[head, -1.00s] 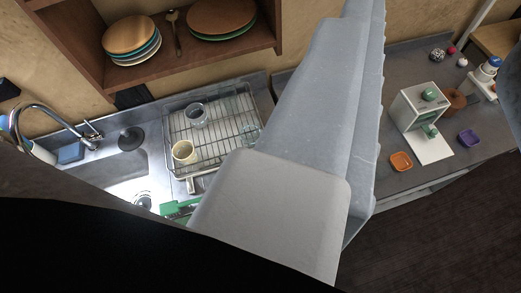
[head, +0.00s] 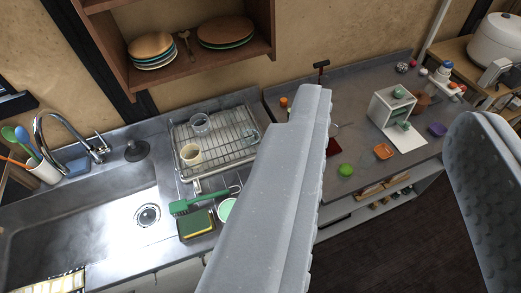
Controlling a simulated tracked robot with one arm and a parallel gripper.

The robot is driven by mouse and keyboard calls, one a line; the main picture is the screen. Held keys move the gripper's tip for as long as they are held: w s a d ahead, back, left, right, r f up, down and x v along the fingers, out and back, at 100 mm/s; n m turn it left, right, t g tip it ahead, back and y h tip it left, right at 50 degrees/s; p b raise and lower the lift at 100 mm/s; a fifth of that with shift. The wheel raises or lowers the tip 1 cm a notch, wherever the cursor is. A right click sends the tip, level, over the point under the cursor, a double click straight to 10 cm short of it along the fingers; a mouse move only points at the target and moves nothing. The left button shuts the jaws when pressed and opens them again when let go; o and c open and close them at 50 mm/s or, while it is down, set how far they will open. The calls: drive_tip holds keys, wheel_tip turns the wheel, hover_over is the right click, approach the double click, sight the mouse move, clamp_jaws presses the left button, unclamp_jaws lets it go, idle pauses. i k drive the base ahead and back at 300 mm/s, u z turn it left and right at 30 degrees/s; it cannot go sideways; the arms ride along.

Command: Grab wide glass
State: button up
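A wide, clear greyish glass (head: 200,124) stands in the wire dish rack (head: 222,160) beside the sink, near the rack's back left. A cream cup (head: 191,154) is in front of it in the rack. Another faint clear item shows at the rack's right side, too unclear to name. My gripper (head: 395,105) shows as two large grey fingers, one in the middle and one at the right edge, wide apart with nothing held between them. The glass lies left of both fingers. The middle finger hides part of the counter and the rack's right end.
A sink (head: 90,215) with a curved tap (head: 62,135) is at the left. A green brush (head: 190,204) and sponge (head: 196,223) lie in front of the rack. A wooden shelf (head: 190,70) with plates hangs above. A white machine (head: 393,108) stands on the right counter.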

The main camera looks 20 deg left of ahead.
sight(249, 132)
drive_tip(key=u, duration=0.15)
drive_tip(key=i, duration=0.9)
drive_tip(key=z, duration=0.1)
